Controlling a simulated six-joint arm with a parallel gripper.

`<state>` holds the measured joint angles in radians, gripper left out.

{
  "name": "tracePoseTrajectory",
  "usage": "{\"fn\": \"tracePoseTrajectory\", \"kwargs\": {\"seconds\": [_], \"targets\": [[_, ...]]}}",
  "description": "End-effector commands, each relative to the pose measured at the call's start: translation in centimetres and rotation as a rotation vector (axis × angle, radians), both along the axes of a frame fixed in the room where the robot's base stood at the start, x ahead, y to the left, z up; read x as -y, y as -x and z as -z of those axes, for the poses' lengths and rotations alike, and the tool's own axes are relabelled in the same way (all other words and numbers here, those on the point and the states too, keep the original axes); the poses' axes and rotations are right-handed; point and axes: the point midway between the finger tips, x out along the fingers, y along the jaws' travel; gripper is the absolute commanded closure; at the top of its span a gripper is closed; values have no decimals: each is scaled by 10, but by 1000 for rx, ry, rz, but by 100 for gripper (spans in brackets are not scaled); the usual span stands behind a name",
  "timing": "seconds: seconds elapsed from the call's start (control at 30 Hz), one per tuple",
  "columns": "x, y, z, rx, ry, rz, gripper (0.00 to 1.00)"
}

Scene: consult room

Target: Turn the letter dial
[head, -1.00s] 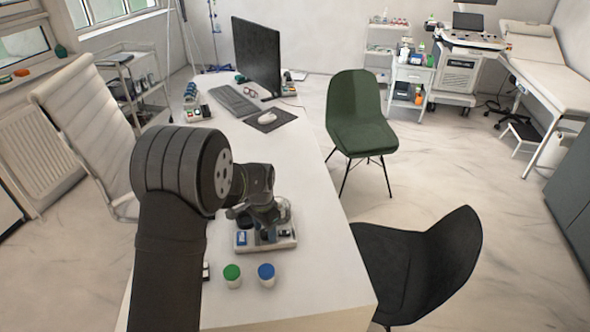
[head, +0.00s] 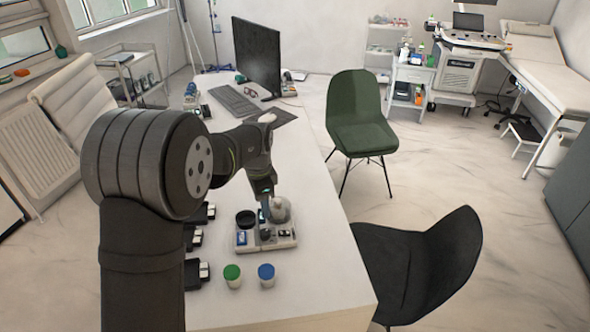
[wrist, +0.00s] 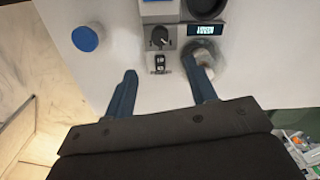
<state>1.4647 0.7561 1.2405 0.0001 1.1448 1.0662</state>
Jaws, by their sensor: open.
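A light grey device (head: 266,244) stands on the white desk, with a black round cup (head: 246,218) and a clear rounded vessel (head: 278,209) on it. In the wrist view it shows a black knob with a pale pointer (wrist: 159,37), a small black panel with white characters (wrist: 159,64) below it, and a lit display (wrist: 205,29). The characters are too small to read, and I cannot tell which part is the letter dial. My gripper (wrist: 160,67) is open and empty. Its fingers are spread either side of the panel, with the right fingertip overlapping the vessel in the picture.
A green-capped jar (head: 232,276) and a blue-capped jar (head: 266,275) stand in front of the device. Dark holders (head: 197,239) lie left of it. A monitor (head: 257,57), keyboard (head: 235,102) and mouse are farther back. The desk right of the device is clear.

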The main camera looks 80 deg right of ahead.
Motion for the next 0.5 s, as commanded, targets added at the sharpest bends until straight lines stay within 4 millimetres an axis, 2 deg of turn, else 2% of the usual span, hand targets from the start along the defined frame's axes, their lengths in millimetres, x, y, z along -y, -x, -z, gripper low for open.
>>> {"fn": "tracePoseTrajectory", "kwargs": {"seconds": [0.03,0.27,0.5], "targets": [[1,0,-12,1,4,0,48],[1,0,-58,1,4,-1,48],[-9,25,-79,65,21,-149,48]]}}
